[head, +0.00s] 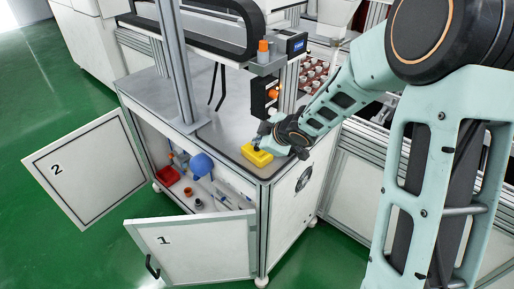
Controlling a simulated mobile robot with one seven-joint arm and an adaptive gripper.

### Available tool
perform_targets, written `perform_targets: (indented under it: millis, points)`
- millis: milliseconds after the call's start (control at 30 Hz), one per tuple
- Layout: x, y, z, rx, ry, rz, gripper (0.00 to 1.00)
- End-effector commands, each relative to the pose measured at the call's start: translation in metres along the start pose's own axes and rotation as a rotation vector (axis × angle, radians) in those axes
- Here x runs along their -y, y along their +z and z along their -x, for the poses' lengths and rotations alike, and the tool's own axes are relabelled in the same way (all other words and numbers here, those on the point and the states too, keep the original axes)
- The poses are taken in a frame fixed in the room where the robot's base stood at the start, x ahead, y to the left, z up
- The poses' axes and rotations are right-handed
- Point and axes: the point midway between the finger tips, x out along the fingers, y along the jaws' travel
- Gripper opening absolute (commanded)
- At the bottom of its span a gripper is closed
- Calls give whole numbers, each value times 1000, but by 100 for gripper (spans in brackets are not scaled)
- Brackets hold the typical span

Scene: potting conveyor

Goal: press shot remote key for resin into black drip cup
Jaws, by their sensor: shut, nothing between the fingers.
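A yellow box with a dark top part (251,155), which looks like the shot remote, sits near the front right corner of the grey worktop. My gripper (257,147) is shut and empty, its tip down at the top of the yellow box. The gripper hides part of the box and its keys, so I cannot tell whether the tip touches a key. A black dispensing head (258,98) with orange parts hangs above the worktop behind the box. I cannot make out the black drip cup.
Cabinet doors marked 1 (195,252) and 2 (85,168) stand open at the front. Inside are a red bin (167,176), a blue round item (202,165) and small parts. A tray of small cups (314,74) stands behind. The worktop's left part is clear.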

Motion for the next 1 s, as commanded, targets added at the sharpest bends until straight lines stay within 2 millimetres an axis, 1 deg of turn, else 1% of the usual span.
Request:
perform_targets:
  millis: [700, 1000]
  points:
    - [3, 3, -4, 1, -1, -1, 0]
    - [-4, -3, 5, 1, -1, -1, 0]
